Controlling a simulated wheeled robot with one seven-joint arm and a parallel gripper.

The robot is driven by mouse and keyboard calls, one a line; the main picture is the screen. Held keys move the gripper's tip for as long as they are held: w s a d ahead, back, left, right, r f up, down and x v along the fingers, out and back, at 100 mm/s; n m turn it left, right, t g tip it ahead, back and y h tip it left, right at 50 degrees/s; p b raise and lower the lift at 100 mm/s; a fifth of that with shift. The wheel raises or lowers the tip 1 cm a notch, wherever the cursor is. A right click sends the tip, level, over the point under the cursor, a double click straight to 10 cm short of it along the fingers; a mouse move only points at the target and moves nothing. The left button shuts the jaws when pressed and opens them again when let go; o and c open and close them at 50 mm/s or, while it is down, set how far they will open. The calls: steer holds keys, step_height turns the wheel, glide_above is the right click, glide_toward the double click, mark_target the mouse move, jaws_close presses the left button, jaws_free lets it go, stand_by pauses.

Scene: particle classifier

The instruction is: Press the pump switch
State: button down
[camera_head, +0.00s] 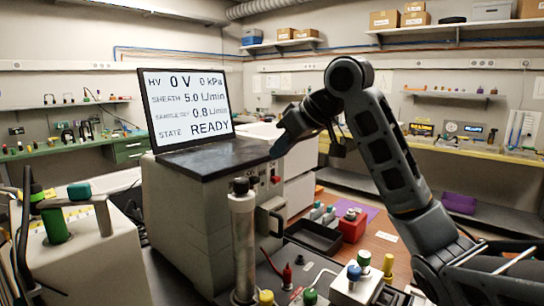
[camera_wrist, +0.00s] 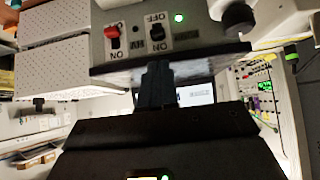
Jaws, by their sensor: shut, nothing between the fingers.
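A grey instrument box (camera_head: 190,215) with a dark top carries a screen (camera_head: 188,106) reading READY, 0 V, 0 kPa. In the wrist view its panel appears upside down, with a red rocker switch (camera_wrist: 113,36) and a black rocker switch (camera_wrist: 157,31), both labelled ON and OFF. I cannot read which one is the pump switch. A green light (camera_wrist: 180,18) glows beside the black one. My gripper (camera_wrist: 157,68) is shut and empty, its tips just below the black switch in that view. I cannot tell whether they touch the panel. In the head view my gripper (camera_head: 276,152) is beside the top's right edge.
A metal cylinder (camera_head: 242,240) with a black cap stands in front of the box. A black tray (camera_head: 314,235), a red block (camera_head: 352,226) and a small box with coloured knobs (camera_head: 355,285) lie to its right. A white unit with a green cylinder (camera_head: 54,225) stands at left.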

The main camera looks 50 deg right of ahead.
mark_target(252, 177)
steer(key=p+x, duration=0.1)
steer(key=x, duration=0.7)
steer(key=shift+w+f, duration=0.25)
steer(key=shift+f, duration=0.05)
steer(key=shift+f+b, duration=0.5)
steer(key=shift+f, duration=0.95)
